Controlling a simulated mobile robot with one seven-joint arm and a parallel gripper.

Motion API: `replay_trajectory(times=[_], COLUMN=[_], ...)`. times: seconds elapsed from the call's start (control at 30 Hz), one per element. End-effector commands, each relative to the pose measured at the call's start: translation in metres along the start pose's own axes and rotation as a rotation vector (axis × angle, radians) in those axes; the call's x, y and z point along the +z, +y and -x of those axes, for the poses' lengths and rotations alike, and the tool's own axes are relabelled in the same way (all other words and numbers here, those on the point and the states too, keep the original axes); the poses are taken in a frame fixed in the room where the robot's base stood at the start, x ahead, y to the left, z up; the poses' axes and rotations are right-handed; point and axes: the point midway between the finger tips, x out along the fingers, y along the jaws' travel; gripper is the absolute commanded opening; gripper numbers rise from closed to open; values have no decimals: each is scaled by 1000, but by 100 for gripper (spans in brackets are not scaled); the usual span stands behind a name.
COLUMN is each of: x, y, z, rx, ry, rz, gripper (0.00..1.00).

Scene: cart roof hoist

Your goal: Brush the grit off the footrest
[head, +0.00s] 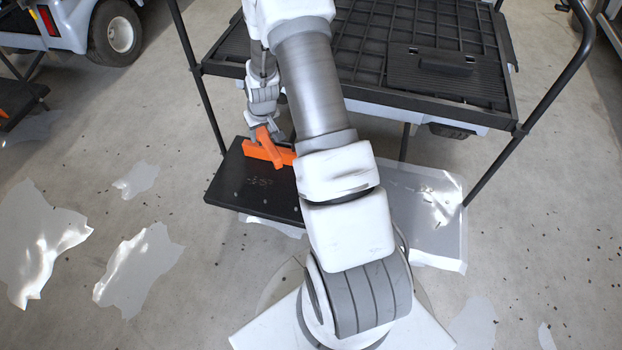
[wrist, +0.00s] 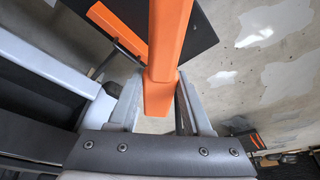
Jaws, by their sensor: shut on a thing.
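The footrest (head: 240,190) is a flat black board low at the back of the cart, and its right part is hidden behind my arm. A small cluster of pale marks or grit (head: 259,181) shows on its top. My gripper (head: 264,126) is shut on the handle of an orange brush (head: 266,152), over the footrest's far edge. I cannot tell whether the brush touches the board. In the wrist view the orange handle (wrist: 168,45) stands between my fingers (wrist: 157,100), and part of the black footrest (wrist: 203,32) lies beyond it.
The cart's black ribbed panel (head: 430,50) spreads above and behind the footrest, with black posts (head: 545,98) at its sides. A glossy grey panel (head: 425,205) lies right of my arm. The floor has pale patches (head: 135,268) and dark specks. Another cart (head: 95,25) stands far left.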

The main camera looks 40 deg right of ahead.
Motion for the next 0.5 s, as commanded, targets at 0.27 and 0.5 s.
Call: replay_trajectory(times=[0.27, 0.5], x=[56, 110], y=[68, 107], z=[-107, -170], rx=[23, 39], ry=[-17, -19], rz=[-87, -132], gripper=[0, 0])
